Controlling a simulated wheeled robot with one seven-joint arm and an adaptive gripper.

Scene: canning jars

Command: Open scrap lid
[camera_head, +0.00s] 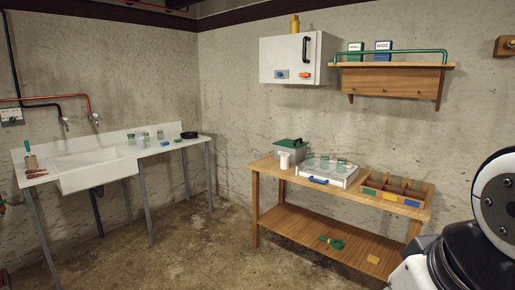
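A grey bin with a green lid (289,142) stands at the back left of the wooden workbench (263,168). It appears to be the scrap bin, but no label is readable. The green lid looks shut, lying flat on the bin's top. A white cylinder (284,161) stands just in front of the bin and hides part of its front. Only part of my own arm shows at the lower right, well apart from the bin. My gripper is not in view.
A white tray with jars and a blue handle (318,180) and a divided wooden box (397,198) fill the bench's middle and right. A white wall cabinet (290,59) and wooden shelf (390,78) hang above. A sink (93,170) stands left. The floor between is clear.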

